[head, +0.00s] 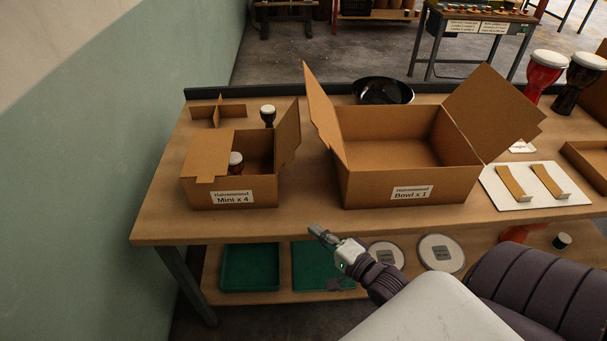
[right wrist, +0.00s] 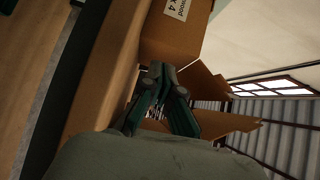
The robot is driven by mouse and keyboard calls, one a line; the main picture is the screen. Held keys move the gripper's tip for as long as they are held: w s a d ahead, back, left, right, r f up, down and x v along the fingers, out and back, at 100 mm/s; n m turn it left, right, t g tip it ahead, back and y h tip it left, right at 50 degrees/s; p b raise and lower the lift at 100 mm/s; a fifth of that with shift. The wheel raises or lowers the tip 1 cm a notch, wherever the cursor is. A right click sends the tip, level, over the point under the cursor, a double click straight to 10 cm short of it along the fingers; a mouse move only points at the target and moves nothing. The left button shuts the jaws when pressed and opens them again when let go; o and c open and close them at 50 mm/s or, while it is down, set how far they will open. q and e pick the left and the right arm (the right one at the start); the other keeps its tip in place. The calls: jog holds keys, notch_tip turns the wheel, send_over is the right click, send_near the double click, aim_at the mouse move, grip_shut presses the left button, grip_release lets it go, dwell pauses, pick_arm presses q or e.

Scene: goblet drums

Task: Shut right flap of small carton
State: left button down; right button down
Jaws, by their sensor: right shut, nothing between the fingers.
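The small carton (head: 262,194), labelled Mini x 4, stands at the left of the workbench. Its right flap (head: 288,132) stands up, leaning outward to the right. Its left flap (head: 207,156) lies folded over the left part of the opening. A small red drum with a white head (head: 236,160) shows inside. My right gripper (head: 322,232) is shut and empty, in front of the bench edge, below and right of the small carton. In the right wrist view its fingertips (right wrist: 160,70) appear near the small carton's labelled wall (right wrist: 168,38). My left gripper is out of view.
A large open carton (head: 370,190), labelled Bowl x 1, stands right of the small one with flaps raised. A black bowl (head: 383,90), a small drum (head: 268,114) and a cardboard divider (head: 217,113) are behind. Bare bench top (head: 308,188) lies between the cartons.

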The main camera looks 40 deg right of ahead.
jog(key=s+d+r+m+t, duration=0.1)
jog(key=d+r+m+t, duration=0.4)
jog(key=d+r, duration=0.15)
jog(key=p, duration=0.3)
send_near(292, 156)
jog(key=w+d, duration=0.3)
jog(key=w, duration=0.2)
jog(key=shift+w+a+r+y+p, duration=0.2)
jog(key=shift+w+a+r, duration=0.1)
jog(key=shift+a, duration=0.25)
jog(key=shift+w+a+r+y+p, duration=0.2)
jog(key=shift+w+a+r, duration=0.1)
jog(key=shift+a, duration=0.2)
jog(key=shift+w+a+r, duration=0.15)
jog(key=shift+a+r, duration=0.05)
jog(key=shift+a, duration=0.25)
